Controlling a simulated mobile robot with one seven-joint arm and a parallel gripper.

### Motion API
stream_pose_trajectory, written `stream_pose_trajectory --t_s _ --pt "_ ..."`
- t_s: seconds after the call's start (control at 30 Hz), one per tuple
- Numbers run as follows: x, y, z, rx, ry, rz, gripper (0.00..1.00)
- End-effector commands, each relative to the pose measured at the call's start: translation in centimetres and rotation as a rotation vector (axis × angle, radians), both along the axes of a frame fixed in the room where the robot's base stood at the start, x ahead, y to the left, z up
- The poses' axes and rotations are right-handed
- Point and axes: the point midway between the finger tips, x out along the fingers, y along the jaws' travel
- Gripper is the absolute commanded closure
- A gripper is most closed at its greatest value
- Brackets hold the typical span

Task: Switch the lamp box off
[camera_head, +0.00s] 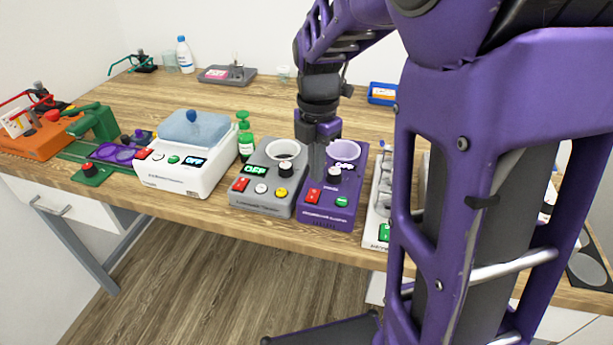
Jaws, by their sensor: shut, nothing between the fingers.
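No label in view is readable enough to tell which device is the lamp box. My gripper (318,172) points down, shut and empty, over the purple box (320,214). Its tips are at the box's upper left; I cannot tell whether they touch. The purple box has a round pale top, a black knob, a red switch, a green button and a display that seems to read OFF. Left of it, a grey box (258,206) has a white ring, a black knob, a red switch and a green OFF display. My gripper partly hides the purple box.
A white box with a blue lid (190,170) and a display reading OFF stands further left. A white device (377,212) is close on the right, partly behind my arm. The wooden table (200,97) is mostly clear behind.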

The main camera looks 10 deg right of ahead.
Motion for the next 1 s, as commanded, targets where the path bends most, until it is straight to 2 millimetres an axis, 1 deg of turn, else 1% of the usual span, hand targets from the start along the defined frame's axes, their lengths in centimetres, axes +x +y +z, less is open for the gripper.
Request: stream_pose_trajectory --t_s 0.03,0.53,0.63,1.0 --pt "0.0 0.0 0.8 0.001 -0.001 0.000 1.00" --pt "0.0 0.0 4.7 0.001 -0.001 0.000 1.00" --pt "0.0 0.0 5.0 0.000 0.000 0.000 1.00" --pt "0.0 0.0 4.9 0.001 -0.001 0.000 1.00"
